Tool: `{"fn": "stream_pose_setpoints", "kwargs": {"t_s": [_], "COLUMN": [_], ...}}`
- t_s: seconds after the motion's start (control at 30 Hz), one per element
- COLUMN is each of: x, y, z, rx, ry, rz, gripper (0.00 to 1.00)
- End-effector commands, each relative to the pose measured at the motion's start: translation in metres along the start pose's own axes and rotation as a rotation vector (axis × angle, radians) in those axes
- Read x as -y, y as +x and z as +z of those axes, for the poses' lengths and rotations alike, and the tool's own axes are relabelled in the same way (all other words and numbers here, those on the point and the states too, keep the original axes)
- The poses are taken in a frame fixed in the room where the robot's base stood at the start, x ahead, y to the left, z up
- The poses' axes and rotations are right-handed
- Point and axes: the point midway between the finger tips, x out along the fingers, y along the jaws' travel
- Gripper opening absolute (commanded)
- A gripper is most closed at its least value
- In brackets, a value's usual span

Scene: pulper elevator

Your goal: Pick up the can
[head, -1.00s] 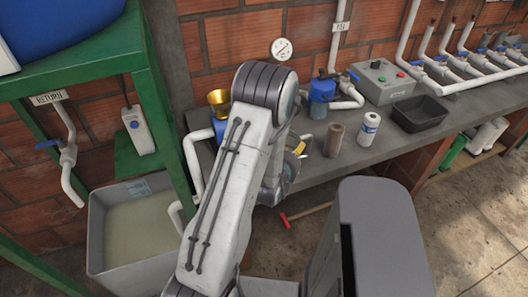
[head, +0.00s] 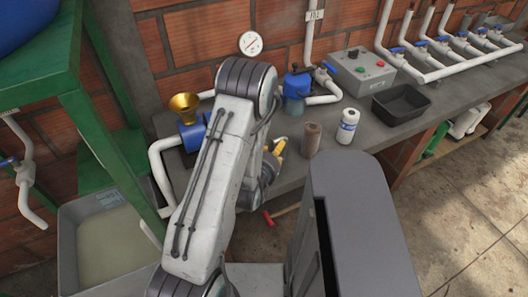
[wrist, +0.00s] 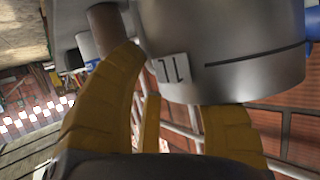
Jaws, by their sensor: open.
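A metal can (wrist: 220,50) with a "1L" label fills the upper middle of the wrist view, close in front of my gripper. It looks tilted there because the wrist view is turned. My gripper (wrist: 172,80) is open, with one yellow finger left of the can's lower part and the other below it. I cannot tell whether either finger touches it. In the head view my gripper (head: 276,158) shows partly, low behind my arm at the bench's front edge. I cannot make out the can there; my arm covers that part of the bench.
A brown cylinder (head: 311,138) and a white bottle with a blue label (head: 347,125) stand right of my gripper. Behind are a blue pump (head: 298,88), a control box (head: 361,70) and a black tray (head: 400,103). A brass funnel (head: 184,106) stands left of my arm.

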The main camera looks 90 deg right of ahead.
Motion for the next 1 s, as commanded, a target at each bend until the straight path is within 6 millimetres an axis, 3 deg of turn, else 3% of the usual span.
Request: {"fn": "stream_pose_setpoints", "kwargs": {"t_s": [0.4,0.87,1.0], "x": [-0.0012,-0.0011,-0.0010], "y": [-0.0014,-0.0013,-0.0013], "z": [0.0022,0.0021,0.0021], "rx": [0.000,0.000,0.000], "ry": [0.001,0.001,0.001], "rz": [0.003,0.002,0.002], "gripper": [0.42,0.01,0.00]}}
